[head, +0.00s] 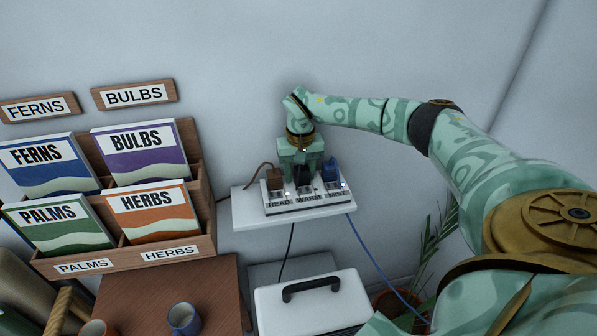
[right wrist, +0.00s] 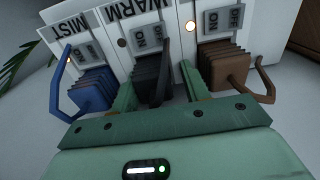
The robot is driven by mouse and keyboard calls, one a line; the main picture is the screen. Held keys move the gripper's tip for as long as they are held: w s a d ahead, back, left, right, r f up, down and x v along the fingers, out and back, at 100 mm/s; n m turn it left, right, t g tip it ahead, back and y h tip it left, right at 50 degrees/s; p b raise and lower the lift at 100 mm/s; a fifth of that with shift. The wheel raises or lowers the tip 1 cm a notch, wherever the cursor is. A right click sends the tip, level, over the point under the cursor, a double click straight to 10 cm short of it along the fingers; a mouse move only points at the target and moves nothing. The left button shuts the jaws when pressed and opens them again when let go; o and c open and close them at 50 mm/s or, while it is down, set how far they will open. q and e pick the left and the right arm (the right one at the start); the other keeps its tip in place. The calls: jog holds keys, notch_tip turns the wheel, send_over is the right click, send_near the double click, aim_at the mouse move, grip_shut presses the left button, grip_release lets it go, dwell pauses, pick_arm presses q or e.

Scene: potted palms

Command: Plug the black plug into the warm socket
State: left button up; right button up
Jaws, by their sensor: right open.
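The black plug (head: 303,183) stands in the middle socket of a white power strip (head: 294,207), in line with the label WARM. In the right wrist view the black plug (right wrist: 147,74) looks seated at about the same depth as its neighbours. My right gripper (head: 303,168) is above it, pointing down. In the right wrist view my right gripper (right wrist: 160,88) is open, with one green finger on each side of the black plug. Whether the fingers touch it I cannot tell. My left gripper is not in view.
A brown plug (head: 274,181) and a blue plug (head: 330,170) fill the sockets on either side, close to my fingers. The strip lies on a white shelf (head: 246,211). A seed-packet rack (head: 205,220) stands left. A white box (head: 318,308) is below.

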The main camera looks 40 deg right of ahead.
aim_at(302, 168)
notch_tip(302, 168, up, 12)
jog(key=p, duration=0.3)
jog(key=shift+s+d, duration=0.2)
jog(key=shift+d, duration=0.15)
jog(key=shift+r, duration=0.1)
